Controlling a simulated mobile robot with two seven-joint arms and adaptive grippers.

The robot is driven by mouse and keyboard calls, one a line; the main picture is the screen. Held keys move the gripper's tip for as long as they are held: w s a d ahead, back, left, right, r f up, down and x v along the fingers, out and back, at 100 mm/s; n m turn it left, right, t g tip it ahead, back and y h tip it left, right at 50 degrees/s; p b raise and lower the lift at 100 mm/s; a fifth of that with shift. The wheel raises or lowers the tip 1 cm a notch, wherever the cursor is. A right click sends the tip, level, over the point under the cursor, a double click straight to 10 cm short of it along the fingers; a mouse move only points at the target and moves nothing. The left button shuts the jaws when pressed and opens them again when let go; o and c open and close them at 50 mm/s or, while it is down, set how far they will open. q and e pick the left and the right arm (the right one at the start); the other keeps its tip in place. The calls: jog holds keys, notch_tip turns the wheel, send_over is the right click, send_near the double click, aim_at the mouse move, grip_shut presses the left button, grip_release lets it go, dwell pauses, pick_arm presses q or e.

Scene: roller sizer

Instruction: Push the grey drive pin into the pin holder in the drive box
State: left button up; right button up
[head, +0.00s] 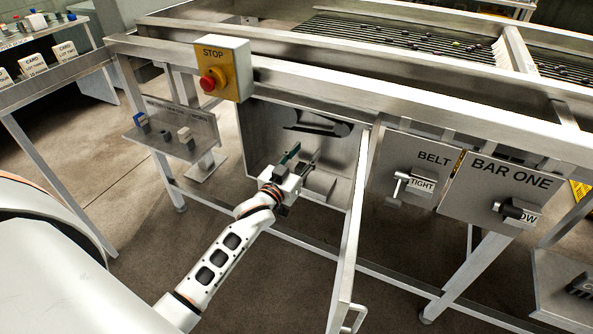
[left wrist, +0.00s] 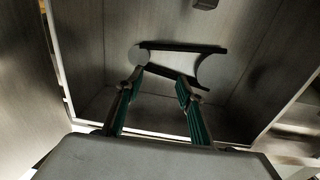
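The drive box (head: 262,120) is open under the machine frame. Inside it a dark belt around a pulley shows in the head view (head: 322,128) and in the left wrist view (left wrist: 185,47). My left gripper (head: 303,156) reaches into the front of the box. Its green-sided fingers (left wrist: 160,84) are apart with nothing seen between them, short of the belt. A small dark block (left wrist: 205,4) at the top of the left wrist view may be the pin holder; I cannot tell. A small grey piece (head: 185,134) on the shelf may be the drive pin. My right gripper is not in view.
The box's door (head: 345,250) stands open to the right of my left arm. A shelf (head: 165,150) with small blue and dark pieces is at the left. A yellow stop box (head: 224,68) hangs above. Belt and bar panels (head: 425,160) are at right.

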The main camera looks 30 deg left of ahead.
pick_arm(q)
jog(key=s+d+r+p, duration=0.2)
jog(key=s+d+r, duration=0.1)
jog(key=s, duration=0.5)
jog(key=s+d+r+p, duration=0.2)
jog(key=s+d+r, duration=0.2)
jog(key=s+r, duration=0.2)
jog(key=shift+s+r+h+p, duration=0.3)
jog(key=shift+s+h+p, duration=0.1)
jog(key=shift+s, duration=0.8)
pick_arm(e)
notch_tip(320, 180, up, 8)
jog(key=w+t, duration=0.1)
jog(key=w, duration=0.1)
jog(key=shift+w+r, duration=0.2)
pick_arm(q)
jog(key=shift+d, duration=0.1)
